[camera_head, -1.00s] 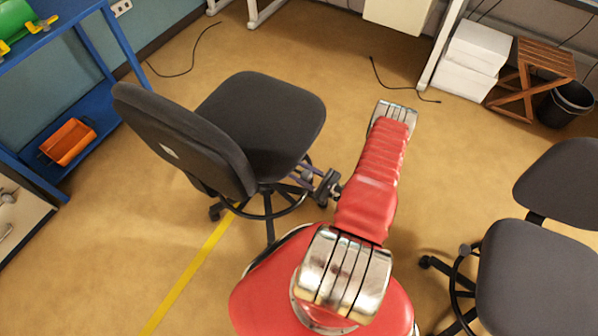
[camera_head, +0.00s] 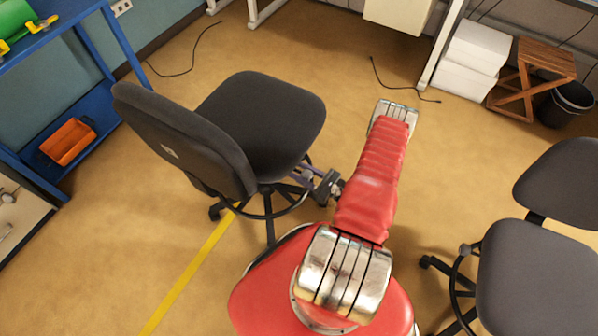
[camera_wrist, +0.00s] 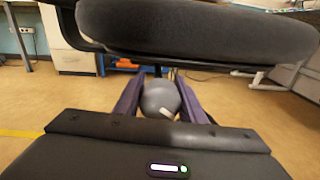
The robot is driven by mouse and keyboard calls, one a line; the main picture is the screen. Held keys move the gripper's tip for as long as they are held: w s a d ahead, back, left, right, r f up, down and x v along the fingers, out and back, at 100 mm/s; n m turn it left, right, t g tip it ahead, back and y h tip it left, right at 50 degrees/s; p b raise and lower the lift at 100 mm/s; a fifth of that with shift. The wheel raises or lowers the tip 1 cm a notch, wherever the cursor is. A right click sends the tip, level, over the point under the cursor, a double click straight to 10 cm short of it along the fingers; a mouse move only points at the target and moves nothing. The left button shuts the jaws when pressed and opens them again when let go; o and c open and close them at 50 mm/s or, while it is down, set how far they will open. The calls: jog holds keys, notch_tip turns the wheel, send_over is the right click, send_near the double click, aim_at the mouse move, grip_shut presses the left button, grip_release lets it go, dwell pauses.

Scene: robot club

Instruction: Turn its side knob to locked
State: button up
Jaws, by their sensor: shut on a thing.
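The dark grey office chair (camera_head: 262,115) stands left of my arm, its backrest toward the left. In the wrist view the underside of its seat (camera_wrist: 200,32) fills the top. Its round grey side knob (camera_wrist: 158,94) sits below the seat, with a short pale mark on its lower right. My gripper (camera_wrist: 160,88) has its two purple fingers on either side of the knob and is shut on it.
A second dark chair (camera_head: 535,270) stands at the right. A blue shelf (camera_head: 85,140) with an orange bin (camera_head: 68,142) is at the left. White boxes (camera_head: 470,60), a wooden stool (camera_head: 530,80) and a black bin (camera_head: 567,102) stand at the back. Open floor lies beyond my arm.

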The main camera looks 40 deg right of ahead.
jog(key=m, duration=1)
jog(key=shift+d+f, duration=0.15)
jog(key=shift+d, duration=0.05)
jog(key=shift+m, duration=0.3)
jog(key=o, duration=1)
jog(key=shift+w+y, duration=0.1)
jog(key=shift+y, duration=0.2)
